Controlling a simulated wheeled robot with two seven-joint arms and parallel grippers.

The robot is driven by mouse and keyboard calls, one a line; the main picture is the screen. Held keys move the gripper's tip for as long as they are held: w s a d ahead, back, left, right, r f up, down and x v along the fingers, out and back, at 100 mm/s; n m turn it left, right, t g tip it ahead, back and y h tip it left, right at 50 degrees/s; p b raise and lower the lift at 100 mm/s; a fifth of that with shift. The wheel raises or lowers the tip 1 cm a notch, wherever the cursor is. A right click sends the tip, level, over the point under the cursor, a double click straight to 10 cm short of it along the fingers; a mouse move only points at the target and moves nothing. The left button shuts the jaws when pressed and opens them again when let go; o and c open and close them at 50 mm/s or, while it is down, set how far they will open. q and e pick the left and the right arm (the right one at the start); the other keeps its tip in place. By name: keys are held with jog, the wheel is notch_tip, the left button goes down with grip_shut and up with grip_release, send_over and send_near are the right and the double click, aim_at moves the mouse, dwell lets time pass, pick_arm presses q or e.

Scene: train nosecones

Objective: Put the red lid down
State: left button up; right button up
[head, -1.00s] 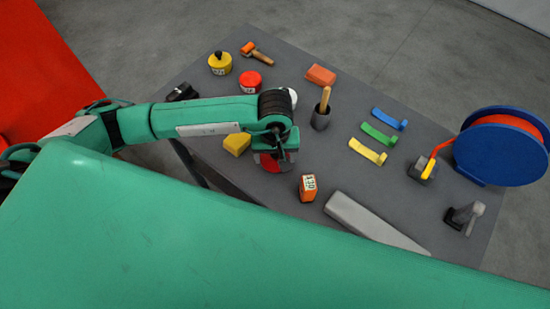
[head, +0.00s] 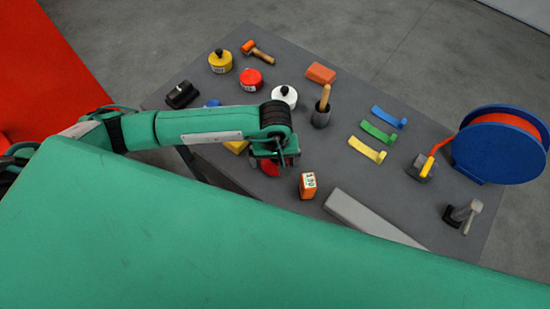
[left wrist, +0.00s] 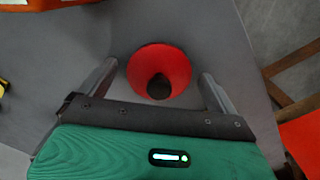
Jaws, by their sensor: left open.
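The red lid (left wrist: 172,62) is a red disc with a dark knob in the left wrist view. It lies on the grey table, between the two fingers and apart from both. In the head view only part of the red lid (head: 267,170) shows under my left gripper (head: 272,163). My left gripper is open over the lid. The red tin (head: 251,79) stands farther back on the table, with no knob on its top. My right gripper is not in view.
A yellow tin (head: 220,61) and a white tin (head: 284,97) stand behind my arm. A grey wedge (head: 370,220) lies near the front edge.

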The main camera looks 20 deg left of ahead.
pick_arm(q)
jog(key=shift+r, duration=0.25)
notch_tip(320, 180, up, 12)
jog(key=b, duration=0.4)
jog(key=shift+f, duration=0.15)
